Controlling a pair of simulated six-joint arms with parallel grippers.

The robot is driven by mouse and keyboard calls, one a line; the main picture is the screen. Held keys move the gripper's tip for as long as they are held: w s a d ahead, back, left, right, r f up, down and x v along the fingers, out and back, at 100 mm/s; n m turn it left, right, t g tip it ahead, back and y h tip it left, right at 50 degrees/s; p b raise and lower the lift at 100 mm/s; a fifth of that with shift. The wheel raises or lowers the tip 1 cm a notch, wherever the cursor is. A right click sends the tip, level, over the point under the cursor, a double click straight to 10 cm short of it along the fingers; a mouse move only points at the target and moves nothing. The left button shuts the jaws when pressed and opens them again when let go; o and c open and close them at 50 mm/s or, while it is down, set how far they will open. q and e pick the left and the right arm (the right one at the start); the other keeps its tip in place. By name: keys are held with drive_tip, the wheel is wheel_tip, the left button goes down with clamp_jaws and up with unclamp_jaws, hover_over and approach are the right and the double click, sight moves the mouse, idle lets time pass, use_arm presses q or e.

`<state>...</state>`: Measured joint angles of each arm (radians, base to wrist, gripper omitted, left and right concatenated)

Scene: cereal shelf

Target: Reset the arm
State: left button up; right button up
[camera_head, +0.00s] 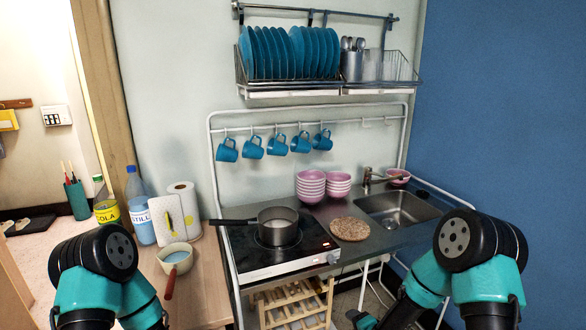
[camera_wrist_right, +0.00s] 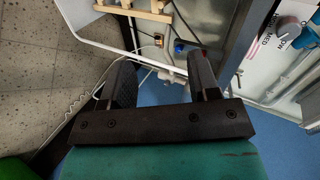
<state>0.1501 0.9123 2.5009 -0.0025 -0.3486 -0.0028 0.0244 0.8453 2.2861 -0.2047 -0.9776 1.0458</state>
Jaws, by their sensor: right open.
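My right gripper (camera_wrist_right: 160,76) shows in the right wrist view with its two dark fingers spread wide apart and nothing between them. Beyond the fingers are the floor, white frame bars and a bit of wooden rack. In the head view my right arm (camera_head: 480,268) comes in at the lower right and bends down and left, below the counter height. My left arm (camera_head: 92,262) is at the lower left of the head view. Its gripper is out of the picture.
A hob (camera_head: 285,257) with a dark pot (camera_head: 278,231) stands on the counter beside a sink (camera_head: 398,208). A light saucepan (camera_head: 174,260) sits on the wooden side table (camera_head: 200,290). Pink bowls (camera_head: 311,187) stand behind. A wooden rack (camera_head: 295,307) is under the counter.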

drive_tip(key=s+d+f+n+g, duration=0.1)
drive_tip(key=s+f+n+g, duration=0.4)
drive_tip(key=s, duration=0.7)
drive_tip(key=s+d+f+n+g, duration=0.2)
drive_tip(key=s+f+n+g, duration=0.3)
drive_tip(key=s, duration=0.7)
wheel_tip(320, 180, down, 2)
drive_tip(key=shift+s+g+h, duration=0.3)
drive_tip(key=shift+s, duration=0.05)
